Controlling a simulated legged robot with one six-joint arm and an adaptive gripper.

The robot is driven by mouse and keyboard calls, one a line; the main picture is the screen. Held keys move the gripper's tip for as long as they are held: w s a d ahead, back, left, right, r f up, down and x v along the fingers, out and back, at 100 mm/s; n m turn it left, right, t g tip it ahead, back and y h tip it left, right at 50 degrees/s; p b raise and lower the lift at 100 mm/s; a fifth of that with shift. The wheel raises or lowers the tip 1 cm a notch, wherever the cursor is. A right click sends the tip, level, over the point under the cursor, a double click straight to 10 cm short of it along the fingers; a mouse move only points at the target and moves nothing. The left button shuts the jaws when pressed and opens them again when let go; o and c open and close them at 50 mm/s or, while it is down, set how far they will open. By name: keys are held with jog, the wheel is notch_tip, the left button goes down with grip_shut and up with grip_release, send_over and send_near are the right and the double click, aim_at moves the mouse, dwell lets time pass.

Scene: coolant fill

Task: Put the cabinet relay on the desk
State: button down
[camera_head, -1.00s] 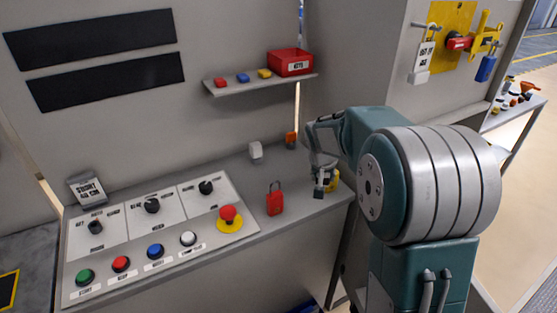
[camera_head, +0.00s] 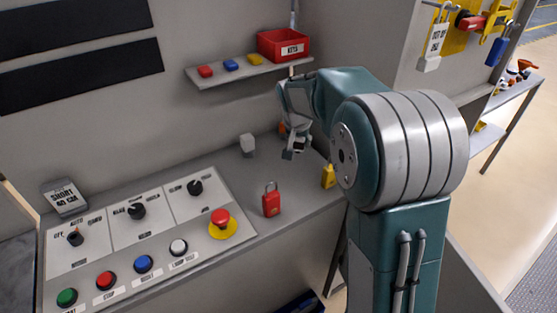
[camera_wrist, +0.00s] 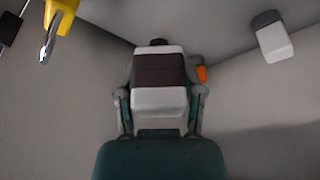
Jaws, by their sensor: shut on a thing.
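My gripper (camera_head: 296,142) is over the back right part of the grey desk (camera_head: 300,192), between the small white block and the yellow padlock. In the wrist view its fingers (camera_wrist: 158,92) are shut on a white block with a dark brown band, which looks like the cabinet relay (camera_wrist: 158,98). In the head view the relay is small and partly hidden by the gripper. I cannot tell whether it touches the desk.
A white block (camera_head: 247,145), an orange item (camera_head: 282,128), a red padlock (camera_head: 271,202) and a yellow padlock (camera_head: 328,176) are on the desk. The control panel (camera_head: 210,248) fills the left. A shelf (camera_head: 232,73) with a red key box (camera_head: 284,45) hangs above.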

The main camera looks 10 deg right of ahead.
send_over(280, 165)
jog(key=s, duration=0.2)
jog(key=f, duration=0.6)
jog(key=shift+w+a, duration=0.2)
jog(key=shift+w+a+f, duration=0.15)
jog(key=shift+f, duration=1.65)
jog(key=shift+c, duration=1.1)
grip_release()
